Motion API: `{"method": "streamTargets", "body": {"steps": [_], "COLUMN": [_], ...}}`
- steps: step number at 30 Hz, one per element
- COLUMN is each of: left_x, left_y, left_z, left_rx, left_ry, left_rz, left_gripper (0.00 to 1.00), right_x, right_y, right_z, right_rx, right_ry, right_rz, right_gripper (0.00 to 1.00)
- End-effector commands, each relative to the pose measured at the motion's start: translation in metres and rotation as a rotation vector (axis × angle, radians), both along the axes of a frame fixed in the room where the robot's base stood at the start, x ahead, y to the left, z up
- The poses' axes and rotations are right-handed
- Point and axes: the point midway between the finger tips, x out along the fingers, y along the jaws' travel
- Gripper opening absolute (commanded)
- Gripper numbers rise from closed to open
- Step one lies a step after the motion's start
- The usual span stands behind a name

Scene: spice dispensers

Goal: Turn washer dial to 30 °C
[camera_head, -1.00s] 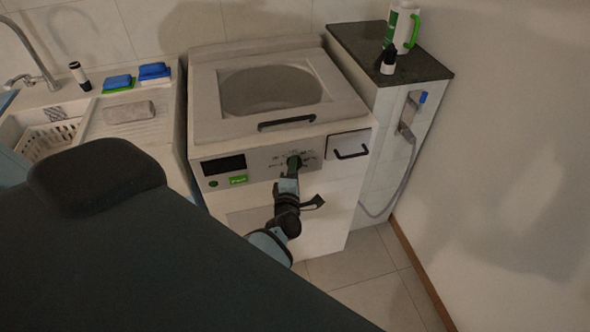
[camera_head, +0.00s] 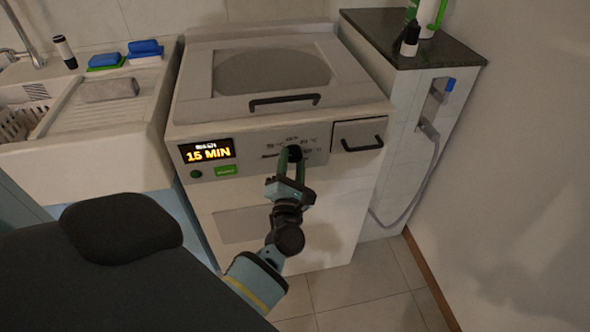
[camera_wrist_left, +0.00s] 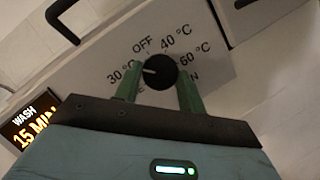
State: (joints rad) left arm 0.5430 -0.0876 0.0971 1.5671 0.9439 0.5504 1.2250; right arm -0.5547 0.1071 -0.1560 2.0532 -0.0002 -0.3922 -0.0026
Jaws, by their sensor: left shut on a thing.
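The washer (camera_head: 240,215) is a white top-loader with a grey front panel. Its round black dial (camera_wrist_left: 157,70) has the labels OFF, 30 °C, 40 °C and 60 °C around it. The dial's white mark points left, toward the 30 °C label (camera_wrist_left: 123,75). My left gripper (camera_head: 291,158) reaches up to the panel, its green fingers on either side of the dial and shut on it; the dial also shows in the head view (camera_head: 295,153), partly hidden by the fingers. The display (camera_head: 206,151) is lit and reads 15 MIN. My right gripper is not in view.
A green button (camera_head: 226,170) sits under the display. A drawer with a black handle (camera_head: 362,143) is right of the dial, and the lid handle (camera_head: 284,102) is above. A sink (camera_head: 75,150) stands at left, a dark-topped cabinet (camera_head: 400,100) at right.

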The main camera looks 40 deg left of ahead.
Motion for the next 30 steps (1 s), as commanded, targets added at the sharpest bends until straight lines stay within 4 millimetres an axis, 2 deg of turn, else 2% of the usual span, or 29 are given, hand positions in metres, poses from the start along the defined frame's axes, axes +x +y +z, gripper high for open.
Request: {"method": "streamTargets", "body": {"steps": [9,21,22,26,30], "left_x": [0.0011,0.0013,0.0014,0.0011,0.0008], "left_y": [-0.0003,-0.0003,-0.0003,-0.0002,-0.0003], "left_z": [0.0015,0.003,0.003,0.0022,0.0012], "left_rx": [-0.046,-0.048,-0.048,-0.048,-0.048], "left_ry": [-0.058,-0.063,-0.063,-0.061,-0.06], "left_rz": [0.0,0.0,0.0,0.0,0.001], "left_gripper": [0.17,0.17,0.44,0.61,0.62], "right_x": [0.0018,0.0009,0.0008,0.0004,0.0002], "right_y": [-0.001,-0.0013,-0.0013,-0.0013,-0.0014], "right_z": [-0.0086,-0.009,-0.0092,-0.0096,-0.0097], "right_rx": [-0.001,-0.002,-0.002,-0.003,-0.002], "right_ry": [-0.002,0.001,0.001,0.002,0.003], "right_rz": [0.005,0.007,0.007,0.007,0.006], "right_gripper": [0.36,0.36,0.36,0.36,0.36]}}
